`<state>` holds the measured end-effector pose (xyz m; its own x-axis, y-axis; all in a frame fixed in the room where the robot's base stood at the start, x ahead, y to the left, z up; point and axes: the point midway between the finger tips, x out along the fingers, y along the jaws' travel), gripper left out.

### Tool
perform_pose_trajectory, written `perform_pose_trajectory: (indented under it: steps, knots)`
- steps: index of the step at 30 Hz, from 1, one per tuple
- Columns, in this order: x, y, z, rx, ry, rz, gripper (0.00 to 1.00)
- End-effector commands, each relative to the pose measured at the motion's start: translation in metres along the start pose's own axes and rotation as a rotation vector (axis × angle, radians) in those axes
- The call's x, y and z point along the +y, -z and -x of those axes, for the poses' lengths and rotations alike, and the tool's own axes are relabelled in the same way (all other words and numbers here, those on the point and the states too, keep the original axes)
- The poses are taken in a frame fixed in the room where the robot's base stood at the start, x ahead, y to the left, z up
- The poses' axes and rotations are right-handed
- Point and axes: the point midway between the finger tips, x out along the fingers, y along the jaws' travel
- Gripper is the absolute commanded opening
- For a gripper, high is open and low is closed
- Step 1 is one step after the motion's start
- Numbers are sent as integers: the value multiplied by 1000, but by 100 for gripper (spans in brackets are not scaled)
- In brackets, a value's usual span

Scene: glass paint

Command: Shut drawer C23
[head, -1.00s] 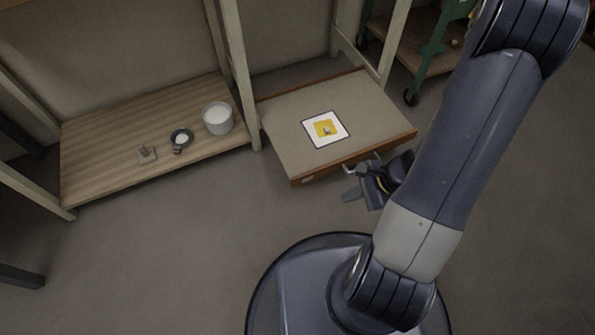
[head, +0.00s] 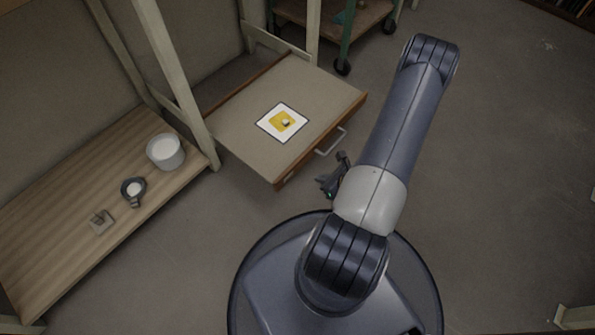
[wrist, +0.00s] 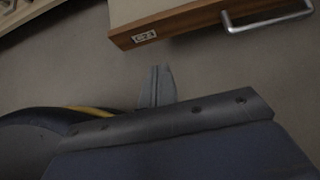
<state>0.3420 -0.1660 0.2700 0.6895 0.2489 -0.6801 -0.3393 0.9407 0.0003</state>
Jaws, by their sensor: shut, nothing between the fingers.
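Drawer C23 (head: 243,151) stands pulled out from the pale frame, with a grey inside and a brown wooden front. A white card with a yellow patch (head: 282,122) lies in it, with a small object on the patch. The drawer's metal handle (head: 331,142) is on the front, and it also shows at the top right in the wrist view (wrist: 268,20). A small label (wrist: 144,36), hard to read, sits on the front's left end. My gripper (head: 329,185) is shut and empty, in front of the drawer and apart from the handle. Its fingers (wrist: 157,86) show below the drawer front in the wrist view.
A wooden shelf (head: 75,225) at left holds a white pot (head: 165,152), a small dark cup (head: 133,190) and a small block (head: 101,221). A green-framed wheeled cart (head: 345,45) stands behind. The floor at right is clear.

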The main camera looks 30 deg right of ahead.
Motion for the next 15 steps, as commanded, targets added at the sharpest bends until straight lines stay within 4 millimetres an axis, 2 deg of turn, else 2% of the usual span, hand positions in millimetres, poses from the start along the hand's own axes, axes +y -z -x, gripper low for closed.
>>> perform_pose_trajectory:
  steps: [1,9,11,15]
  knots:
    - [1,3,-13,0,-4,4,0]
    - [1,3,-68,-1,-5,6,0]
    - [2,2,-80,-1,-5,6,0]
    - [1,-14,-90,-1,-4,7,0]
